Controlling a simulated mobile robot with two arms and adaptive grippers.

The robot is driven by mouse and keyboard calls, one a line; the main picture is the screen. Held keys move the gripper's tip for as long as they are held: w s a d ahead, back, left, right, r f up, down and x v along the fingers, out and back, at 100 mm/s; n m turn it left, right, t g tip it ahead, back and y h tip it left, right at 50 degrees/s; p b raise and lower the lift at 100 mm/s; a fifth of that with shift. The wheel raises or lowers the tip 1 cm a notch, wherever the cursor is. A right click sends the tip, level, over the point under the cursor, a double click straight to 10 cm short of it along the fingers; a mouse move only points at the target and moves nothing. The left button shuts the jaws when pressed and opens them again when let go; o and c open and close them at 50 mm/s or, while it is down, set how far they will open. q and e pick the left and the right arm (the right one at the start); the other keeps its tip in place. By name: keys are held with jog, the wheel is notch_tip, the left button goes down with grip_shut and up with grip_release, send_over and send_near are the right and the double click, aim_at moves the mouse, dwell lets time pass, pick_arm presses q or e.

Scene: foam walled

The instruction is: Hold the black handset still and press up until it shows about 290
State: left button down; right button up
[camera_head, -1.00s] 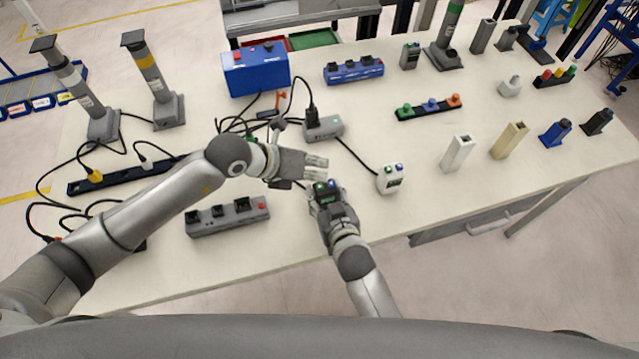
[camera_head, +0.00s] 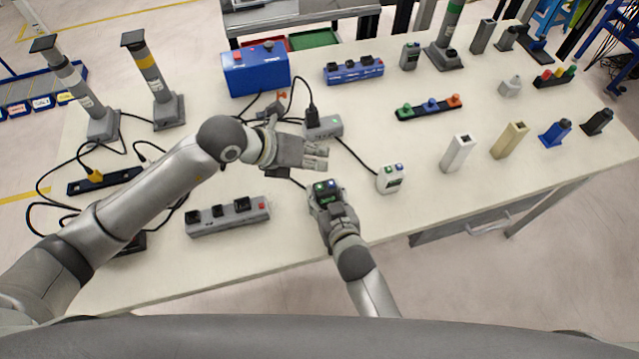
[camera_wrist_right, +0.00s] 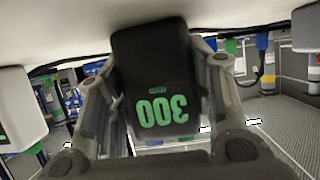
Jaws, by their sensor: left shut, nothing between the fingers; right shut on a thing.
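The black handset (camera_head: 327,197) has a green button (camera_head: 319,187) and a blue button (camera_head: 332,184) on top. My right gripper (camera_head: 330,207) is shut on the handset near the table's front edge. In the right wrist view the handset (camera_wrist_right: 155,55) sits between both fingers, and its green display reads 300, upside down in the picture. My left gripper (camera_head: 322,157) is shut and empty. It is above and behind the handset in the head view, apart from the buttons.
A white handset (camera_head: 390,180) with two buttons stands to the right, its cable running to a grey box (camera_head: 323,127). A grey strip (camera_head: 228,215) with black switches lies to the left. A blue box (camera_head: 255,72) stands at the back. The table's front right is clear.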

jog(key=o, duration=1.2)
jog(key=shift+c, duration=0.2)
